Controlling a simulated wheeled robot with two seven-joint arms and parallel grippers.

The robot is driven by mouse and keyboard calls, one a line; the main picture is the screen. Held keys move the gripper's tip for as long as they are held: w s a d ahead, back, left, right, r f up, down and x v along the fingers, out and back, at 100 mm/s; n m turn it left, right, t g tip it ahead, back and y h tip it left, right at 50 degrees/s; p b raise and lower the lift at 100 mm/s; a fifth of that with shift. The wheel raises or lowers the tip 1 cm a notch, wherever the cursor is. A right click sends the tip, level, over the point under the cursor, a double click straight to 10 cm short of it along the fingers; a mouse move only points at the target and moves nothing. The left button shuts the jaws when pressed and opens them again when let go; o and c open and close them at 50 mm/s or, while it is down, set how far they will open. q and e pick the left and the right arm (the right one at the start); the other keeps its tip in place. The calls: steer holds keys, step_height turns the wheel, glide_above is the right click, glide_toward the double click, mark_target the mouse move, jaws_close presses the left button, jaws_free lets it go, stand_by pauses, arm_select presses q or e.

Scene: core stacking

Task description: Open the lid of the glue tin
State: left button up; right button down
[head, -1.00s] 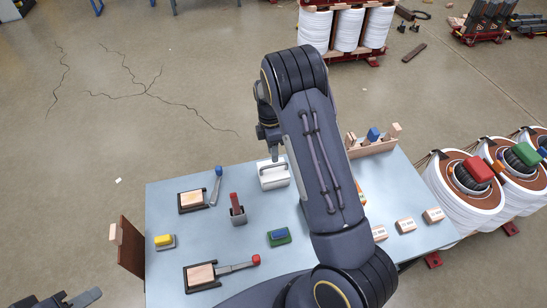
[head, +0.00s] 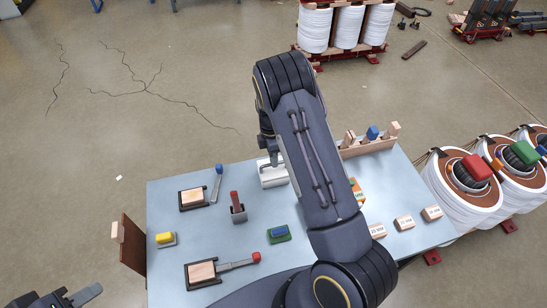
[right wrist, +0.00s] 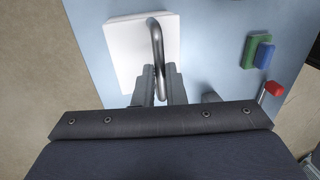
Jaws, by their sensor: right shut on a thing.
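The glue tin appears to be the white square box (head: 273,178) near the back edge of the table, partly behind my right arm. In the right wrist view its white top (right wrist: 128,50) shows, with a bent metal bar handle (right wrist: 155,40) along its right side. My right gripper (right wrist: 161,80) is shut on this handle, with one finger on each side of it. In the head view my right arm hides most of the grip. I cannot see a gap under the lid. My left gripper (head: 75,298) is at the bottom left corner, away from the table and partly cut off.
On the pale blue table (head: 210,225) are two boards with levers (head: 194,199), (head: 201,272), a red-handled holder (head: 237,210), a yellow block (head: 165,238) and a blue block on a green one (head: 279,233). Labelled blocks (head: 404,222) lie at right. White coils (head: 470,195) stand beyond the table.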

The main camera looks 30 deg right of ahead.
steer(key=shift+w+d+r+g+y+b, duration=0.15)
steer(key=shift+w+g+b, duration=0.4)
steer(key=shift+g, duration=0.1)
steer(key=shift+w+d+r+g+y+b, duration=0.1)
steer(key=shift+w+g+y+b, duration=0.05)
steer(key=shift+w+g+b, duration=0.4)
steer(key=shift+w+d+r+g+b, duration=0.15)
steer(key=shift+w+g+b, duration=0.3)
steer(key=shift+g+b, duration=0.55)
steer(key=shift+w+r+g+y+b, duration=0.25)
steer(key=shift+r+g+y+b, duration=0.15)
steer(key=shift+g, duration=0.2)
